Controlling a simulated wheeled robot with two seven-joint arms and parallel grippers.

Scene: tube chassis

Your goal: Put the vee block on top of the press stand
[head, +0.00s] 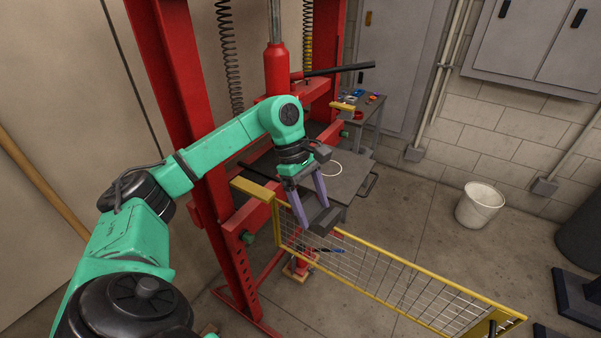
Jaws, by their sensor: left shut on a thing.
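My left gripper (314,212) reaches in from the left and points down in front of the red press stand (166,75). Its two purple-grey fingers are shut on a small dark grey block (326,221), which looks like the vee block. The fingers partly cover the block, and its groove cannot be made out. The block is held in the air, apart from the red lower beam (257,219) of the stand. The red jack cylinder (277,68) stands behind my wrist. My right gripper is not in view.
A yellow-framed mesh guard (400,272) runs from the stand toward the lower right. Behind the gripper is a grey surface (350,180) with a white ring. A small table (362,112) holds coloured items. A white bucket (480,205) stands on open floor at right.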

